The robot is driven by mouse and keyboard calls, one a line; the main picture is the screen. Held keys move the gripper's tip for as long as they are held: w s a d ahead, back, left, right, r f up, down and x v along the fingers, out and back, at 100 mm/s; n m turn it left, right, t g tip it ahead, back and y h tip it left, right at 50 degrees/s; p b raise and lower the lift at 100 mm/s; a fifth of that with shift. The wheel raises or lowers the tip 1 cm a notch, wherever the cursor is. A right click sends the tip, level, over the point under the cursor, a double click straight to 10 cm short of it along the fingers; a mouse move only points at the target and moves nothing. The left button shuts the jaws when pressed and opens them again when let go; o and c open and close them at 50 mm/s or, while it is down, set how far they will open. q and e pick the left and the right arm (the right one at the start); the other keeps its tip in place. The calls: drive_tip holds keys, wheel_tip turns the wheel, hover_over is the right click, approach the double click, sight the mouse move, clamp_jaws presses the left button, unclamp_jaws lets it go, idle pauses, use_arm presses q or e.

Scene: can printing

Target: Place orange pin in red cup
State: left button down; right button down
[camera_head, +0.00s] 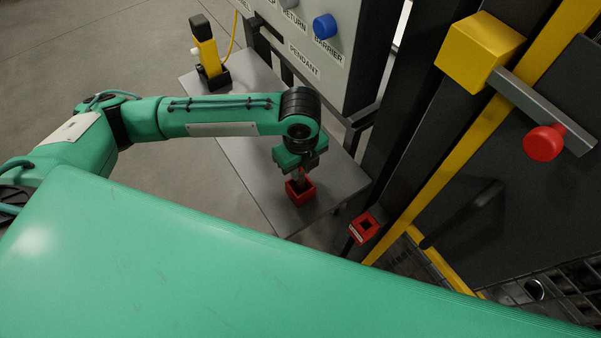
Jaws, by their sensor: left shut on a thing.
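My left gripper (299,176) points down over the red cup (301,195), a small square open box on the grey side table. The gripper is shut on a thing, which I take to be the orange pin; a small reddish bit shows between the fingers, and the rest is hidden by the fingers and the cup. The fingertips are at or just above the cup's opening; I cannot tell whether the pin is inside. My right gripper is not in view.
The grey table (245,155) also bears a yellow and black device (206,50). A control panel (310,35) with a blue knob stands behind. At right are a red square socket (363,228), a yellow-framed gate (440,125) and a red knob (543,143).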

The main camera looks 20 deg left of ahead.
sight(301, 177)
use_arm(q)
drive_tip(key=shift+f, duration=1.85)
drive_tip(key=shift+f, duration=0.1)
drive_tip(key=c, duration=1.5)
unclamp_jaws()
drive_tip(key=shift+o, duration=1)
wheel_tip(301, 177, up, 12)
drive_tip(key=shift+r+b, duration=0.15)
drive_tip(key=shift+b, duration=0.65)
